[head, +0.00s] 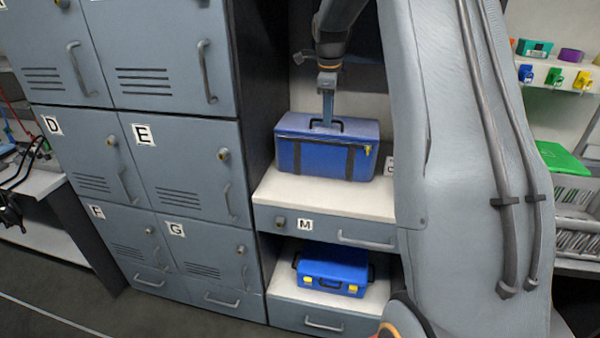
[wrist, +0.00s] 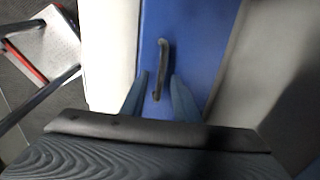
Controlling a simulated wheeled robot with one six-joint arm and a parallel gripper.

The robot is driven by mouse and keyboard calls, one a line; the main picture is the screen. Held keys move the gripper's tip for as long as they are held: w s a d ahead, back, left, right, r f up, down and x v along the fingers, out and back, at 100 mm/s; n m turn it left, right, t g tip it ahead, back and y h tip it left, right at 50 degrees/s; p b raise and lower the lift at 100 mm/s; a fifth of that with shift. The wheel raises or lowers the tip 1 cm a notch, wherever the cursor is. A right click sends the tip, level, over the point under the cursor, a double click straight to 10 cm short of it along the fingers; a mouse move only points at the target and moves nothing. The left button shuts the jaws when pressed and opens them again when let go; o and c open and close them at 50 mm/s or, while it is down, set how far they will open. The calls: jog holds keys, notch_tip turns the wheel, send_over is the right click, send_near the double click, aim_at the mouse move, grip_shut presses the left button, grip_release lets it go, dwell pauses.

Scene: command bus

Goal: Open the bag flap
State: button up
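The blue bag (head: 310,155) stands upright on the white shelf above drawer M, with two dark straps on its front. Its blue top, the flap (wrist: 205,45), looks closed. A dark handle (head: 327,124) is on top and also shows in the wrist view (wrist: 162,62). My gripper (head: 327,122) points down at the top of the bag, right at the handle. In the wrist view its two fingers (wrist: 160,85) stand apart, one on each side of the handle's near end. A gap shows between the fingers and the handle.
Grey lockers (head: 186,150) stand close on the left. A blue case (head: 332,271) with yellow latches sits on the lower shelf. Drawer M (head: 325,228) is shut below the bag. My own arm blocks the view right of the bag.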

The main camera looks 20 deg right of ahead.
notch_tip(320, 180, up, 7)
jog(key=s+a+b, duration=0.1)
jog(key=b, duration=0.2)
jog(key=s+a+f+n+b, duration=0.1)
jog(key=s+a+f+n, duration=1.2)
jog(key=s+f+n, duration=0.1)
jog(key=shift+s+a+f+n+y+b, duration=0.15)
jog(key=shift+s+a+n+y+b, duration=0.35)
jog(key=shift+s, duration=0.5)
jog(key=shift+d, duration=0.15)
